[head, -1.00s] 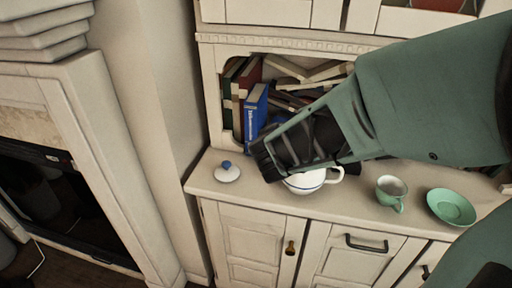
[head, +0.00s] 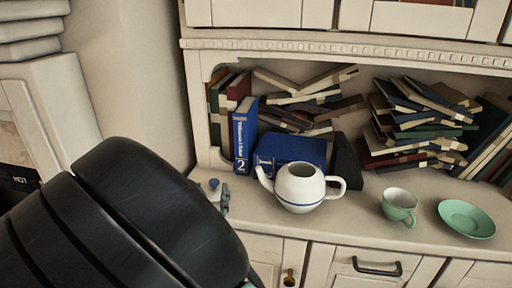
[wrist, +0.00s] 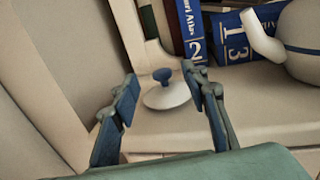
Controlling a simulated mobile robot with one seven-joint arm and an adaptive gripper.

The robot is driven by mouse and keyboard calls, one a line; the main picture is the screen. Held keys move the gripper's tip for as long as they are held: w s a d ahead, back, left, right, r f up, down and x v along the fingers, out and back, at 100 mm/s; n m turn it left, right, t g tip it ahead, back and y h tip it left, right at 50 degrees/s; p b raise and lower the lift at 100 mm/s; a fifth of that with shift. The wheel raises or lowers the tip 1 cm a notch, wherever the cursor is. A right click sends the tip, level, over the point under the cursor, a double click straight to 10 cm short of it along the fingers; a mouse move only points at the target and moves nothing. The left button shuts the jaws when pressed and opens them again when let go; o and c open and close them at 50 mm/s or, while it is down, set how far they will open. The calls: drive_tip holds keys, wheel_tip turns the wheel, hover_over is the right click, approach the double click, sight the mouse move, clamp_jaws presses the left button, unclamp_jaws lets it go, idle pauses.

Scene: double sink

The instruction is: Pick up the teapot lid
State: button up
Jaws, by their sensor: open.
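The teapot lid (wrist: 166,91) is a white disc with a blue knob. It lies on the cabinet counter and shows between my open fingers in the wrist view, a little beyond the fingertips. In the head view only the lid's blue knob (head: 214,183) and a bit of white show, the rest hidden behind my arm and gripper. My gripper (wrist: 168,88) is open and empty; one fingertip (head: 225,197) shows in the head view beside the lid. The white teapot (head: 300,189) with a blue band stands lidless to the right, its spout toward the lid.
A green cup (head: 399,204) and a green saucer (head: 467,218) stand right of the teapot. Blue books (head: 245,137) stand and lie behind the lid and teapot, under a shelf. The counter's front edge is close to the lid.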

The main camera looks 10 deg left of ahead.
sight(213, 185)
drive_tip(key=w, duration=0.1)
drive_tip(key=w+b, duration=0.1)
drive_tip(key=w, duration=0.1)
drive_tip(key=w+b, duration=0.1)
drive_tip(key=w, duration=0.1)
drive_tip(key=shift+a+f, duration=0.3)
drive_tip(key=shift+f, duration=0.1)
drive_tip(key=shift+w+r, duration=0.1)
drive_tip(key=shift+w, duration=0.35)
clamp_jaws()
